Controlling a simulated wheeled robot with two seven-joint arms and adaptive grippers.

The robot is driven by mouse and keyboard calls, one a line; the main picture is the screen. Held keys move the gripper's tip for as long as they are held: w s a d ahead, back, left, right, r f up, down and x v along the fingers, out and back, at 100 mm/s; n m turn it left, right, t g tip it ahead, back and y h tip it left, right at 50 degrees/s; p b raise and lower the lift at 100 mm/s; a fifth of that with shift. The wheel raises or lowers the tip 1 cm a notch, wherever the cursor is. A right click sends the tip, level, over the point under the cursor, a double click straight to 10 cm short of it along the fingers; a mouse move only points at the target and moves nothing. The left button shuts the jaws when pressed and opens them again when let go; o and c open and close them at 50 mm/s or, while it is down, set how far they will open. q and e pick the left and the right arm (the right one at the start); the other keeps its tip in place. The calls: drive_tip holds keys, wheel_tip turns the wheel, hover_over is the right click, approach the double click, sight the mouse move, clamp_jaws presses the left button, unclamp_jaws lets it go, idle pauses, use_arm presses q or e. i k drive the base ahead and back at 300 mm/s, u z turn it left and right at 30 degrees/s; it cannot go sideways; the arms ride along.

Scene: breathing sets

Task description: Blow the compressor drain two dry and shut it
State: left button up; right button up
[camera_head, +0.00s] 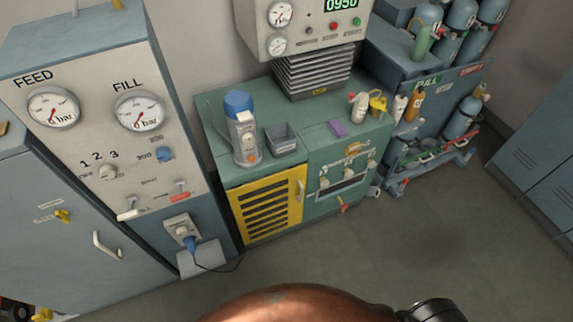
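The green compressor cabinet (215,130) stands against the wall, with a yellow louvred door (268,208) on its left half. A recessed panel (345,188) on its right half carries several small valve-like fittings, with a brass-coloured fitting (353,149) above. A small orange-red handle (344,206) sticks out low on the front. I cannot read which fitting is drain two, nor tell whether any is open or shut. Neither gripper shows its fingers in the view.
A blue-topped bottle-like unit (243,135), a grey bin (281,138) and a purple block (337,128) stand on the cabinet. The FEED/FILL gauge panel (95,85) is left, a cylinder rack (440,165) right. A blue plug with cable (190,243) hangs low. Grey floor in front is clear.

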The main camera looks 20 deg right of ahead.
sight(349, 173)
drive_tip(key=z, duration=1.3)
